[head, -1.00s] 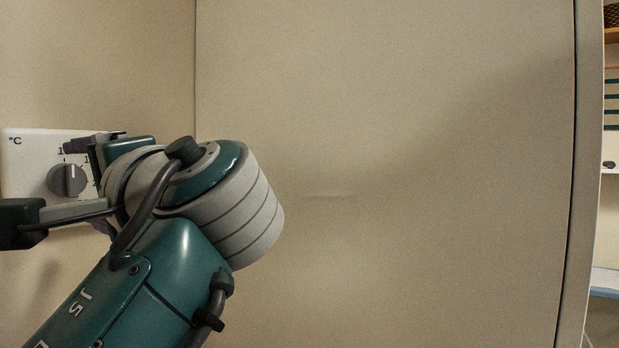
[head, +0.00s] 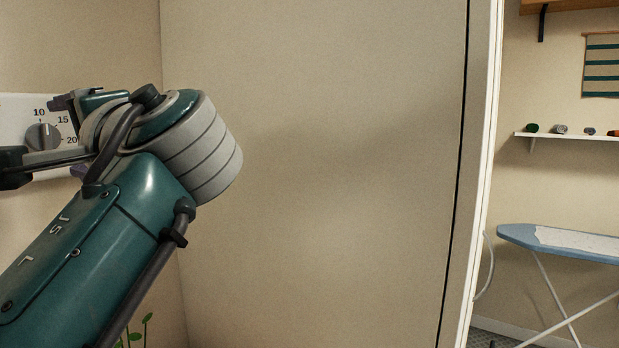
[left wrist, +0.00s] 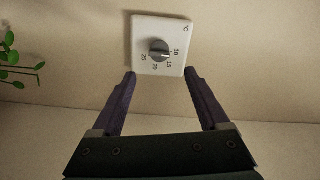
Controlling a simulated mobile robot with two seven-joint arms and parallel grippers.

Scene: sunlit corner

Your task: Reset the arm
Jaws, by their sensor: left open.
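My left gripper (left wrist: 159,74) is open and empty in the left wrist view, its two dark purple fingers spread apart. Beyond the fingertips, a white thermostat (left wrist: 145,30) with a grey dial and numbers is on the beige wall. I cannot tell the exact gap between fingers and thermostat. In the head view, my teal and grey left arm (head: 125,200) reaches in from the left, and its wrist partly covers the thermostat (head: 15,112). My right gripper is in neither view.
A large beige panel (head: 310,180) fills the middle of the head view, with a white edge (head: 484,150) at its right. Beyond are an ironing board (head: 520,236) and a small wall shelf (head: 560,136). A green plant (left wrist: 10,60) shows at left in the left wrist view.

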